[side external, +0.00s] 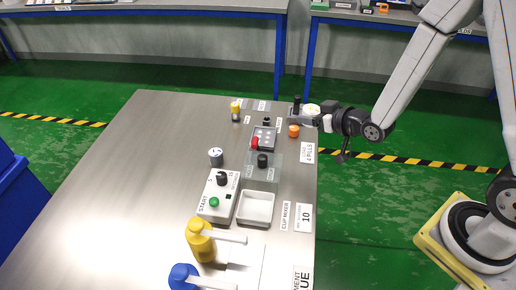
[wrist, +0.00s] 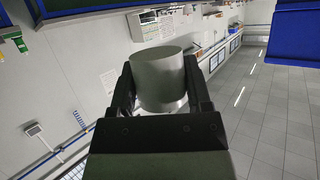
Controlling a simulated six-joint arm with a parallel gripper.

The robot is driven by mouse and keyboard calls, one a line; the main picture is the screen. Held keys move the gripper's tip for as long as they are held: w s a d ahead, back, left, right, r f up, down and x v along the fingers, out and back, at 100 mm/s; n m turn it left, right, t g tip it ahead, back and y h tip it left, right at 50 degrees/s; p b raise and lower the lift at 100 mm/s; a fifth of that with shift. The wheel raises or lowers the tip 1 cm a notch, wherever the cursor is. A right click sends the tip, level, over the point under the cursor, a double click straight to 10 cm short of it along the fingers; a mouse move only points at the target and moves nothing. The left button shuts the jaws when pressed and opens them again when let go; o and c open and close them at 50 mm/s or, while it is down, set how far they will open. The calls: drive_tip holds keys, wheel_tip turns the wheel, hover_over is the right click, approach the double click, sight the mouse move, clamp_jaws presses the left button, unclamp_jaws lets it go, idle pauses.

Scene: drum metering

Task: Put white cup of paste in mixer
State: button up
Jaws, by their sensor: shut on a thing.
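My gripper (side external: 316,118) is at the far right edge of the steel table, with a white cup (side external: 311,109) between its fingers. In the wrist view, my gripper (wrist: 158,92) is shut around the sides of a pale grey-white cylinder (wrist: 158,78), the cup. Its contents cannot be made out. The mixer station has a white box (side external: 216,204) with a green START button and a black knob. An open, empty-looking white square tray (side external: 255,208) stands beside it, next to the CUP MIXER label (side external: 285,216). My gripper is well beyond both, toward the table's far end.
A grey-lidded pot (side external: 215,157) stands mid-table. Yellow (side external: 199,240) and blue (side external: 183,277) pump bottles stand in front. The table's left side is clear.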

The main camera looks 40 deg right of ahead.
sight(314, 106)
drive_tip(key=shift+w+d+r+m+h, duration=0.2)
drive_tip(key=shift+r+m+h, duration=0.1)
drive_tip(key=shift+r, duration=0.3)
drive_tip(key=shift+w+d+r+m+h, duration=0.1)
drive_tip(key=shift+d+r+m+h, duration=0.2)
drive_tip(key=shift+r, duration=0.25)
drive_tip(key=shift+w+d+r+m+h, duration=0.15)
drive_tip(key=shift+r+m+h, duration=0.15)
drive_tip(key=shift+r, duration=0.3)
drive_tip(key=shift+s+a+f, duration=0.1)
drive_tip(key=shift+f, duration=0.4)
drive_tip(key=f+n+y, duration=0.1)
drive_tip(key=s+a+f+n+y, duration=0.1)
drive_tip(key=f, duration=0.1)
drive_tip(key=s+a+f+n+y, duration=0.1)
drive_tip(key=f, duration=0.1)
drive_tip(key=shift+a+f, duration=0.15)
drive_tip(key=shift+f, duration=0.1)
drive_tip(key=s+a+f+n+g+y, duration=0.1)
drive_tip(key=s+a+f+n+y, duration=0.2)
drive_tip(key=s+f, duration=0.1)
drive_tip(key=shift+s+a+f+g+y, duration=0.2)
drive_tip(key=shift+s+f+g+y, duration=0.1)
drive_tip(key=shift+f+y, duration=0.15)
drive_tip(key=shift+w+f, duration=0.1)
drive_tip(key=shift+f, duration=2.8)
